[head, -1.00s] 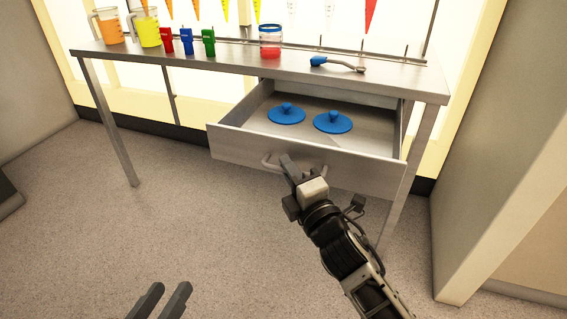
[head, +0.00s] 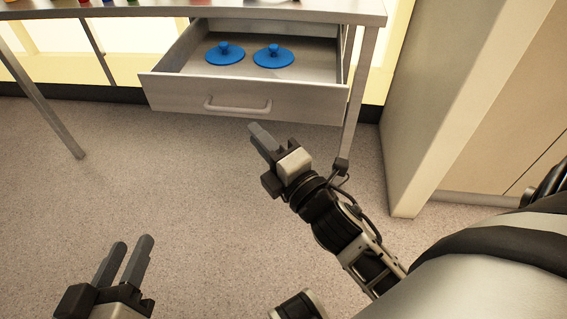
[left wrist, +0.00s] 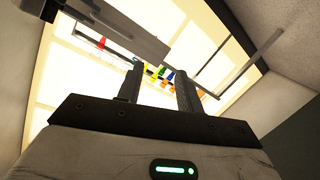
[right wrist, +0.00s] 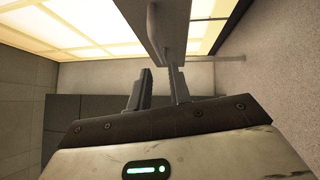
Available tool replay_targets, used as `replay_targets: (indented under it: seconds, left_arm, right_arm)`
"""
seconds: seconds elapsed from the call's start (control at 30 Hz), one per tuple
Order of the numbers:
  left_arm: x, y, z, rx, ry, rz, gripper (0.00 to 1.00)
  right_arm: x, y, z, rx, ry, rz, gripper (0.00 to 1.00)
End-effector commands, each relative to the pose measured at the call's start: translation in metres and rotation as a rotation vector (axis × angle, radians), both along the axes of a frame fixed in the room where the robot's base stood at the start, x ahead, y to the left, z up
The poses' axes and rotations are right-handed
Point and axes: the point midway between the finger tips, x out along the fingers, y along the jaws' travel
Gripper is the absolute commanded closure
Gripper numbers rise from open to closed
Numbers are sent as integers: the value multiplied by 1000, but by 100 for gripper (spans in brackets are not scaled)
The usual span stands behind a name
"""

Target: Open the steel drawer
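The steel drawer (head: 180,93) stands well out from under the steel table, with its inside showing. Its bar handle (head: 238,105) is on the front panel and nothing holds it. My right gripper (head: 257,131) is just below and in front of the handle, apart from it and empty. In the right wrist view its two fingers (right wrist: 160,82) show a gap, with the drawer front (right wrist: 172,25) beyond them. My left gripper (head: 133,246) is low at the left, empty and open, far from the drawer. Its parted fingers also show in the left wrist view (left wrist: 159,82).
Two blue lids (head: 225,54) lie in the drawer. The steel table (head: 320,9) carries items cut off at the top of the head view. A table leg (head: 360,90) and a pale wall block (head: 440,110) stand at the right. The floor in front is clear.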

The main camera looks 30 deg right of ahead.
Motion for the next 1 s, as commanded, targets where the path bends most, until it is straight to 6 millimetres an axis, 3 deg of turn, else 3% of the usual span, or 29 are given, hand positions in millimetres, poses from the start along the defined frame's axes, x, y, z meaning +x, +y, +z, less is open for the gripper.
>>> replay_targets:
  seconds: [0.2,0.4,1.0]
  left_arm:
    - [0,-2,-1,-48,-3,-5,64]
    - [1,-4,9,-87,-27,-10,64]
    - [1,-4,10,-93,-25,-12,64]
  right_arm:
    - [-44,-5,-9,2,4,-1,80]
    - [-64,-8,-10,1,1,-1,80]
    - [-67,-8,-9,1,0,0,80]
